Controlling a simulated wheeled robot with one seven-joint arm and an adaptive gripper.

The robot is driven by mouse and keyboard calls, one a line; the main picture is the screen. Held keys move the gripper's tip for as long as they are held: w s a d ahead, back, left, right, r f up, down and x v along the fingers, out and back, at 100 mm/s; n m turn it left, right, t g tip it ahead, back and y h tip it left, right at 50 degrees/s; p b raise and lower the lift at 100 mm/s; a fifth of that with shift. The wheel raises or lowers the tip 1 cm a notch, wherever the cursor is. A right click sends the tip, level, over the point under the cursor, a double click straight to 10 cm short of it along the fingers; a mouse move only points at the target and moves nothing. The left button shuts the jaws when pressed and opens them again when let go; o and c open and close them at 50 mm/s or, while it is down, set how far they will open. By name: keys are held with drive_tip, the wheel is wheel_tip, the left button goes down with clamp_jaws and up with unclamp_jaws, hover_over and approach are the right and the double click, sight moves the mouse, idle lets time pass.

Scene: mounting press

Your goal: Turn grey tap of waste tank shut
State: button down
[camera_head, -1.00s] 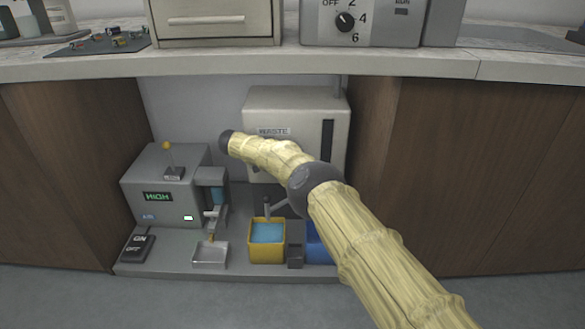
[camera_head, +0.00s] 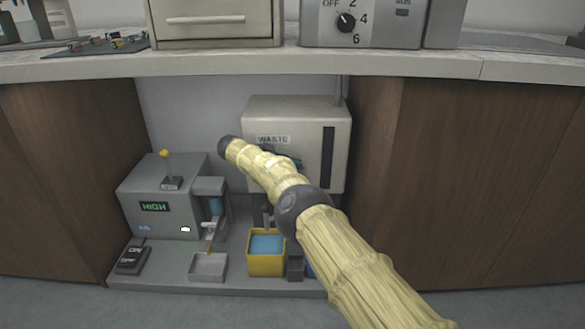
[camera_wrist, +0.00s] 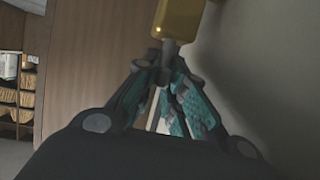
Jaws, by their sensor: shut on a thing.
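The waste tank (camera_head: 312,118) is a cream box with a WASTE label and a dark vertical strip. A grey tap (camera_head: 267,214) shows below it, above a yellow tub (camera_head: 266,264) of blue liquid; my arm partly covers this area, and the tap's exact setting is unclear. My gripper is mostly hidden behind my arm in the head view, with a little teal showing before the tank. In the wrist view my gripper (camera_wrist: 165,72) has its teal-padded fingers close together. A shiny yellow thing (camera_wrist: 182,18) is at the fingertips, cut off by the frame; its identity is unclear.
A grey machine (camera_head: 160,205) with a yellow-knobbed lever stands left of the tank. An ON/OFF switch (camera_head: 132,260) and a small metal tray (camera_head: 208,267) are in front. The counter (camera_head: 250,64) runs above, and wooden cabinet sides flank the niche.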

drive_tip(key=c, duration=1.5)
unclamp_jaws()
drive_tip(key=shift+a+f, duration=0.1)
drive_tip(key=shift+r, duration=0.75)
wheel_tip(320, 180, up, 9)
drive_tip(key=shift+f, duration=0.2)
